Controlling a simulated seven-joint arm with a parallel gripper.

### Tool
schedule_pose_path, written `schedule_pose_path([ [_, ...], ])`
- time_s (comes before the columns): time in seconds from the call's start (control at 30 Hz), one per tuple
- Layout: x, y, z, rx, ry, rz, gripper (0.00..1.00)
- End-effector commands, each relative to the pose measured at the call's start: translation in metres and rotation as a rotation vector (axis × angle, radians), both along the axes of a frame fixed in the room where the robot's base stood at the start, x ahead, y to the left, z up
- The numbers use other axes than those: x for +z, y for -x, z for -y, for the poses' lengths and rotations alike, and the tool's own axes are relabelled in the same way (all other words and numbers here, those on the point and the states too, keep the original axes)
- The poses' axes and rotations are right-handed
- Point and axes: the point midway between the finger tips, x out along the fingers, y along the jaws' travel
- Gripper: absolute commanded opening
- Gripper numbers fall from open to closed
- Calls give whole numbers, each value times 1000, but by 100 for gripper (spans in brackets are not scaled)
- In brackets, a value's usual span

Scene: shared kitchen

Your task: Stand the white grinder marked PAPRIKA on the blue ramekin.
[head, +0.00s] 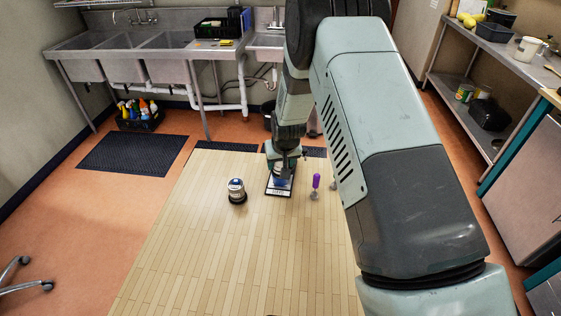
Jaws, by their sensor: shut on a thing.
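My gripper (282,165) points down at the far part of the pale wooden table and is shut on a small white and blue thing (281,178). My fingers cover much of it, and it is too small to tell whether it is the PAPRIKA grinder, or whether a blue ramekin is under it. It is over a dark-edged flat board (279,192) with a pale label strip at its near edge; I cannot tell if it touches the board.
A purple-handled tool (316,181) stands just right of the board. The near and left parts of the wooden table (200,260) are clear. My arm hides much of the right side. Sinks (165,45) and a steel shelf unit (470,75) stand farther off.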

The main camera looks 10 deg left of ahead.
Motion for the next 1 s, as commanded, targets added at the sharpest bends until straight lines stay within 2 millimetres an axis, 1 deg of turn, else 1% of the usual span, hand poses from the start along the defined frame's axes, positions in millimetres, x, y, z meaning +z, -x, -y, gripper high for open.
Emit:
schedule_pose_path([
  [0.37,0,-1,0,0,-1,2,14],
  [0.93,-11,-1,0,0,-1,2,14],
  [0.97,-11,-1,0,0,-1,3,59],
  [1.0,-11,-1,0,0,-1,3,66],
])
